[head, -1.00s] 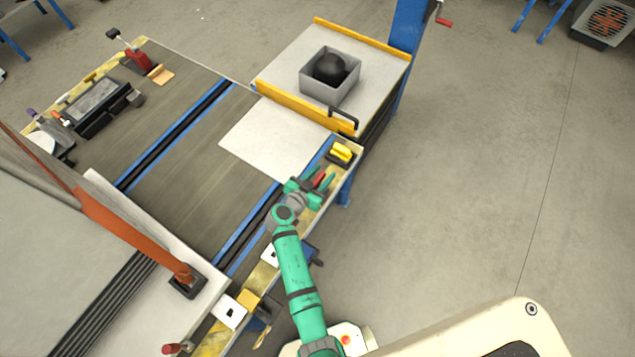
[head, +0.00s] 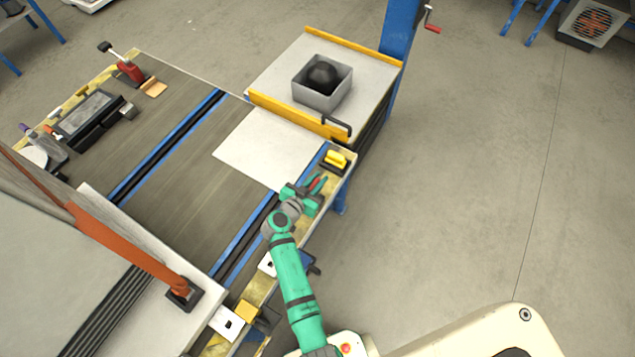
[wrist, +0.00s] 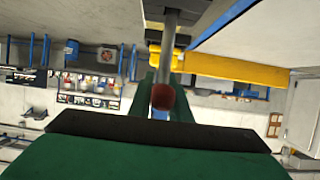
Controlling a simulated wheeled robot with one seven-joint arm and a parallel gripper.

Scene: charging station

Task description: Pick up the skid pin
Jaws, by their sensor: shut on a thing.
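The skid pin appears to be a grey shaft with a red end, seen in the wrist view (wrist: 163,98). It lies between the green fingers of my gripper (wrist: 163,84), which are shut on it. In the head view my gripper (head: 312,188) is at the near right edge of the large table, close to its yellow rail, with a small red part of the pin (head: 316,182) showing between the fingers. The fingers hide most of the pin in the head view. I cannot tell whether the pin is clear of the rail.
A yellow block on a black base (head: 335,160) sits on the rail just beyond my gripper. A white plate (head: 262,150) lies to the left. A grey box holding a black ball (head: 322,84) stands on a platform behind. The floor to the right is clear.

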